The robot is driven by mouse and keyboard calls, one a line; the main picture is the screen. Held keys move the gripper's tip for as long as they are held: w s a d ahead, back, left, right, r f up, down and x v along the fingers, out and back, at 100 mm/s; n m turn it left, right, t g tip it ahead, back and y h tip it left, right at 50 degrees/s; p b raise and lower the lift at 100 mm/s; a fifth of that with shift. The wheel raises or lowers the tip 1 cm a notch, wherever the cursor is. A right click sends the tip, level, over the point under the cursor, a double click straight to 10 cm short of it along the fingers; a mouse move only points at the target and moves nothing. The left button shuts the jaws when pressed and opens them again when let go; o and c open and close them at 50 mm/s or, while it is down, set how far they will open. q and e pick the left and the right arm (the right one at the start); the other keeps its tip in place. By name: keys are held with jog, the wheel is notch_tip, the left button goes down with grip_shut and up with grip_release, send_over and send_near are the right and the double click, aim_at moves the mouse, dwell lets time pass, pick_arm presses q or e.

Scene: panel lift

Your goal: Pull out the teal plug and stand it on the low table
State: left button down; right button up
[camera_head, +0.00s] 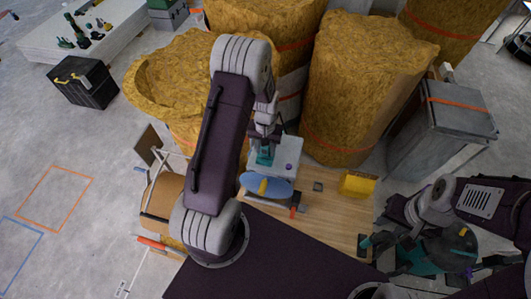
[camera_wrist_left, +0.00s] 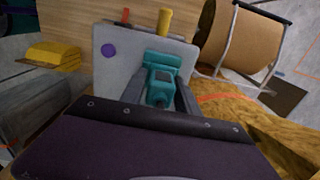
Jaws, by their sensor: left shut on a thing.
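The teal plug (camera_head: 265,156) shows in the head view below my left gripper (camera_head: 264,143), against a pale panel (camera_head: 289,155). In the left wrist view the teal plug (camera_wrist_left: 161,82) sits between the two dark fingers of my left gripper (camera_wrist_left: 160,98), which is shut on it. Behind it is the pale panel (camera_wrist_left: 118,47) with a purple dot. I cannot tell whether the plug is still seated in the panel. The low wooden table (camera_head: 335,215) lies in front. My right gripper (camera_head: 385,246) is at the lower right, its jaw state unclear.
A blue oval thing (camera_head: 266,186), a yellow block (camera_head: 357,184) and a small dark block (camera_head: 318,186) are on or above the table. Large straw-coloured bales (camera_head: 355,80) stand behind. A grey bin (camera_head: 440,125) stands at the right. The table's middle right looks bare.

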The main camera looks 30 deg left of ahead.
pick_arm(q)
jog(key=shift+w+r+p, duration=0.1)
jog(key=shift+r+p, duration=0.45)
jog(key=shift+r, duration=0.2)
jog(key=shift+r+p, duration=1.3)
jog(key=shift+r, duration=0.3)
jog(key=shift+n, duration=0.3)
